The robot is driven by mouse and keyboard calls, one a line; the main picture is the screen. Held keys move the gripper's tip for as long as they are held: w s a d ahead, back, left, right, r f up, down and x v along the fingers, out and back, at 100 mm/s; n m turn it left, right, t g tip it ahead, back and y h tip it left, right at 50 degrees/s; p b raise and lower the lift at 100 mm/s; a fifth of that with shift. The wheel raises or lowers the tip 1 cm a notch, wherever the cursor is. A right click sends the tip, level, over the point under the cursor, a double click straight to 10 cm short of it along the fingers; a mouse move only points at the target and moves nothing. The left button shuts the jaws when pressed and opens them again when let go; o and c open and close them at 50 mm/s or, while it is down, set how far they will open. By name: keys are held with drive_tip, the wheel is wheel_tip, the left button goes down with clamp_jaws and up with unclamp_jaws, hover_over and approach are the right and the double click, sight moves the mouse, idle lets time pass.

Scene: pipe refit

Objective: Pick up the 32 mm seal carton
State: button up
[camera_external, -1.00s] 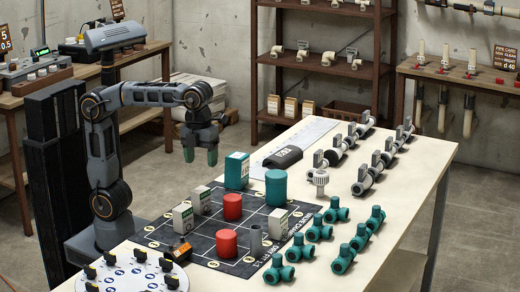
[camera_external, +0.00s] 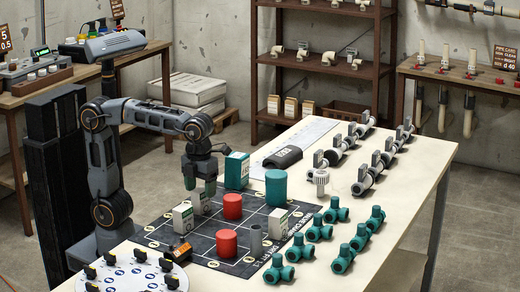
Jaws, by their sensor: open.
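Several small white-and-grey cartons stand on the dark grid mat (camera_external: 165,207). One carton (camera_external: 201,202) is right by my gripper, another carton (camera_external: 183,218) is nearer the camera to its left, and a third carton (camera_external: 277,222) is at the mat's right side. Their size labels are too small to read, so I cannot tell which is the 32 mm seal carton. My gripper (camera_external: 199,187) is open and points down, its green fingertips at about the top of the first carton. I cannot tell whether they straddle or touch it.
Close around the gripper stand a taller teal-and-white box (camera_external: 237,172), a red cylinder (camera_external: 233,207) and a teal cylinder (camera_external: 276,188). Another red cylinder (camera_external: 226,243) and a grey tube (camera_external: 256,240) stand nearer.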

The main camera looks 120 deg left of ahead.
sight(201, 201)
wheel_tip(201, 201, down, 5)
drive_tip(key=shift+s+a+r+b, duration=0.1)
drive_tip(key=shift+s+a+b, duration=0.05)
drive_tip(key=shift+b, duration=0.9)
drive_tip(key=shift+r, duration=0.1)
drive_tip(key=c, duration=1.1)
